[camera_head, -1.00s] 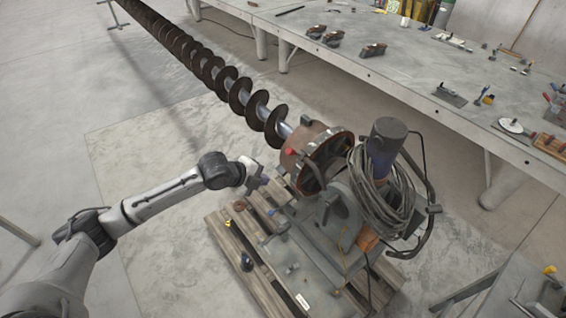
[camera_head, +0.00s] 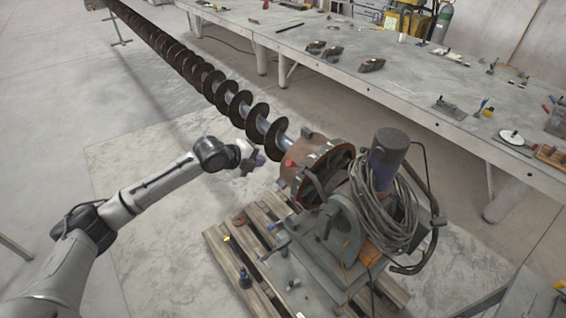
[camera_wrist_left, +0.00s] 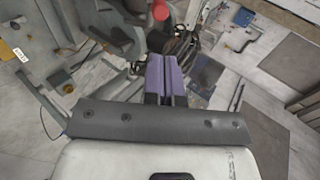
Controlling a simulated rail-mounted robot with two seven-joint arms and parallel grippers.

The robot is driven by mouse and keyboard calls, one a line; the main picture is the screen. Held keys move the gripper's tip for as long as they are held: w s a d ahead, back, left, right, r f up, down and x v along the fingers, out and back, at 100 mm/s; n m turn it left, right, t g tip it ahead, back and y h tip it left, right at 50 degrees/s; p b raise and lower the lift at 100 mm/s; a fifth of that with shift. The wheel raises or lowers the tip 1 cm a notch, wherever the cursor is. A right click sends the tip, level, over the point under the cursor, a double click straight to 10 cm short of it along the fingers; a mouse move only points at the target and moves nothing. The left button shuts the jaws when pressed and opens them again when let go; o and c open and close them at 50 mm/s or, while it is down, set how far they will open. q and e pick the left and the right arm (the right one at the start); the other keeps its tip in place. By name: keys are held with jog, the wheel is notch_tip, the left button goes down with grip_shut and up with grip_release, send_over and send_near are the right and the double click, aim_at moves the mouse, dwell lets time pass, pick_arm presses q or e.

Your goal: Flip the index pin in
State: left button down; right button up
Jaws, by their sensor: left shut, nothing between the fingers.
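The positioner (camera_head: 345,225) stands on a wooden pallet, with its round rusty faceplate (camera_head: 330,170) facing the cable-wrapped motor. A red knob (camera_head: 289,164) sits on the left side of the rusty housing; I cannot tell whether it belongs to the index pin. The red knob also shows at the top of the left wrist view (camera_wrist_left: 160,10). My left gripper (camera_head: 258,158) is just left of the knob, apart from it, near the auger's end. Its purple fingers (camera_wrist_left: 166,78) are shut and empty. My right gripper is not in view.
The long dark auger (camera_head: 215,85) runs from the housing to the upper left. A grey workbench (camera_head: 400,85) with tools stands behind. Coiled cable (camera_head: 385,215) hangs around the motor. The pallet (camera_head: 222,255) holds small parts; floor at left is clear.

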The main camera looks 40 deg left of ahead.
aim_at(287, 165)
pick_arm(q)
jog(key=p+x, duration=0.1)
jog(key=x, duration=0.8)
jog(key=shift+w, duration=0.1)
jog(key=shift+x, duration=1.1)
jog(key=f+b, duration=0.1)
jog(key=w+f+b, duration=0.1)
jog(key=b, duration=0.1)
jog(key=shift+w+d+f, duration=0.1)
jog(key=shift+w+d, duration=0.05)
jog(key=shift+w, duration=0.2)
jog(key=shift+s+f, duration=0.1)
